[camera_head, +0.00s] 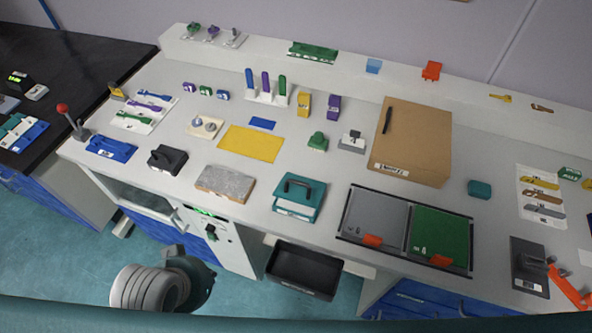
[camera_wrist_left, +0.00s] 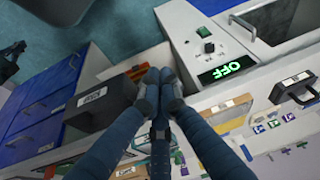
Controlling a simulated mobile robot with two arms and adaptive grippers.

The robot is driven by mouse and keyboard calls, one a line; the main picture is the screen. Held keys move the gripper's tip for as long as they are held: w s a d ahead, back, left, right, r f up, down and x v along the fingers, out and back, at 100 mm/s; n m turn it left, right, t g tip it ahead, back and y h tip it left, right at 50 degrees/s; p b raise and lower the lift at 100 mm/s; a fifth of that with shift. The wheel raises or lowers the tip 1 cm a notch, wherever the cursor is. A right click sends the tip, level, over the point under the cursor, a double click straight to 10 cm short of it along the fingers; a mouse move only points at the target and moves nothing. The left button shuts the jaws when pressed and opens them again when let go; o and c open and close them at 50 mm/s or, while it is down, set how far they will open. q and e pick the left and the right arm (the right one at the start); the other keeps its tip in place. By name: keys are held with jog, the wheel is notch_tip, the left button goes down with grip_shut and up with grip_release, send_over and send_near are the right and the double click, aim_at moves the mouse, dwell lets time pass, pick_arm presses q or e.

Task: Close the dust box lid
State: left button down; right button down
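No part is clearly marked as the dust box. An open black box (camera_head: 304,270) with a white label hangs below the front edge of the bench in the head view, and its dark inside shows. It seems to be the labelled black box (camera_wrist_left: 98,103) at left in the left wrist view. I cannot make out a separate lid on it. My left gripper (camera_wrist_left: 153,78) has its dark blue fingers together, with nothing visible between them. In the head view its grey wrist is at lower left, in front of the bench and left of the black box. My right gripper is not in view.
A white control panel (camera_head: 222,240) with a knob stands under the bench between my left wrist and the black box. Its display (camera_wrist_left: 223,70) reads OFF. The bench top (camera_head: 120,183) holds several blocks, a teal handled case (camera_head: 299,196) and a cardboard box (camera_head: 418,145).

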pick_arm(q)
jog(key=w+d+r+t, duration=0.1)
jog(key=w+d+t, duration=0.25)
jog(key=w, duration=0.35)
jog(key=m+t+h, duration=0.2)
jog(key=t+h, duration=0.3)
jog(key=t, duration=0.2)
send_near(296, 183)
jog(key=w+d+r, duration=0.1)
jog(key=w+r, duration=0.2)
jog(key=r, duration=0.2)
jog(key=shift+g, duration=0.25)
jog(key=w+d+f+p, duration=0.1)
jog(key=w, duration=0.1)
jog(key=w+f+p, duration=0.1)
jog(key=w+f, duration=0.1)
jog(key=w+d+f+p, duration=0.1)
jog(key=w+p, duration=0.1)
jog(key=shift+w+d+f, duration=0.2)
jog(key=shift+w+d, duration=0.1)
jog(key=shift+w, duration=0.1)
jog(key=shift+s+a+f, duration=0.15)
jog(key=shift+s+f, duration=0.05)
jog(key=shift+s, duration=0.25)
jog(key=shift+w+f, duration=0.1)
